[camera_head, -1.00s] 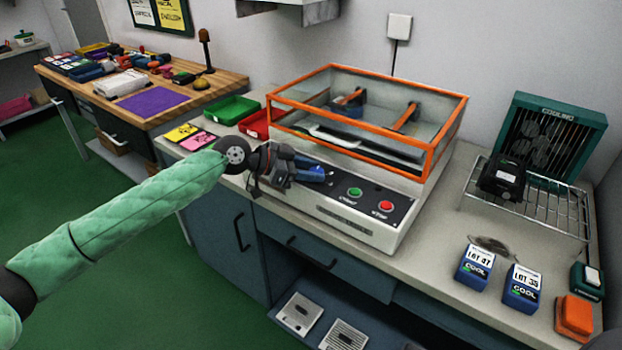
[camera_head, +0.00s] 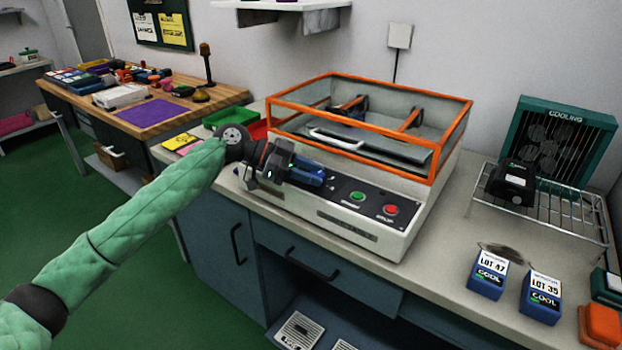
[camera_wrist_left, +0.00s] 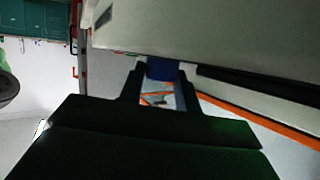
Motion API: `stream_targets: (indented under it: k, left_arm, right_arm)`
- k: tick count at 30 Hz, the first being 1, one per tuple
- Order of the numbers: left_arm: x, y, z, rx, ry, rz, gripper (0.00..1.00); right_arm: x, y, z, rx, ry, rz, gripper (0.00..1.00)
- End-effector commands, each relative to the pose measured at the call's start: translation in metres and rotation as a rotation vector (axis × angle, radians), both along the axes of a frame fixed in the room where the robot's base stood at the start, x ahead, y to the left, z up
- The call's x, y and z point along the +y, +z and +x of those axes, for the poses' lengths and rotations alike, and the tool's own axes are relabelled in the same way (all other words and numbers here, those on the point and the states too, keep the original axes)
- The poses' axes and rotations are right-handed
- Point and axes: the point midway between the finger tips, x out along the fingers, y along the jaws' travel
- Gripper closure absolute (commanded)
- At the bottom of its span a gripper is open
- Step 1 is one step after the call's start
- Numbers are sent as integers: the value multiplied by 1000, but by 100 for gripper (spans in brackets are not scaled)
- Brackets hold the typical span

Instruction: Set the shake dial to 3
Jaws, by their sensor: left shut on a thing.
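The shaker (camera_head: 345,228) is a pale bench machine with an orange-framed tray on top and a dark sloped front panel. My left gripper (camera_head: 318,179) is at the left part of this panel, shut on the shake dial. In the left wrist view, a blue part that looks like the dial (camera_wrist_left: 161,69) sits between the dark fingers (camera_wrist_left: 160,80). The gripper hides most of the dial and its marks in the head view, so its setting cannot be read. A green button (camera_head: 357,196) and a red button (camera_head: 390,209) are right of the gripper. My right gripper is not in view.
Green (camera_head: 228,115) and red trays stand behind my left wrist. Right of the shaker are a wire rack (camera_head: 560,215) with a black block, a cooling unit (camera_head: 560,140) and blue lot boxes (camera_head: 487,275). The counter's front edge is below the shaker.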

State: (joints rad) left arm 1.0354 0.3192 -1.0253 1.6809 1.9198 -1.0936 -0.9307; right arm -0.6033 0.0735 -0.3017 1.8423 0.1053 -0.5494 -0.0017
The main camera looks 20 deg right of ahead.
Motion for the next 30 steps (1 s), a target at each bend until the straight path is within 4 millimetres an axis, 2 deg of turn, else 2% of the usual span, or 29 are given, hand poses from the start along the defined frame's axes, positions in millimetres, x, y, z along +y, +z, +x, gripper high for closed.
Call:
stream_targets:
  k: [10, 26, 27, 30]
  left_arm:
    - [-1, -2, 2, 1, -117, 0, 90]
    - [0, -1, 3, 0, -143, 2, 90]
    - [0, -1, 3, 0, -143, 2, 65]
    - [0, -1, 3, 0, -143, 2, 46]
  right_arm:
    - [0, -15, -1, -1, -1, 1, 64]
    - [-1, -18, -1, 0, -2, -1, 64]
    - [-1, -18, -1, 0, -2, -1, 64]
    - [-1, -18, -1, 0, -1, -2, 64]
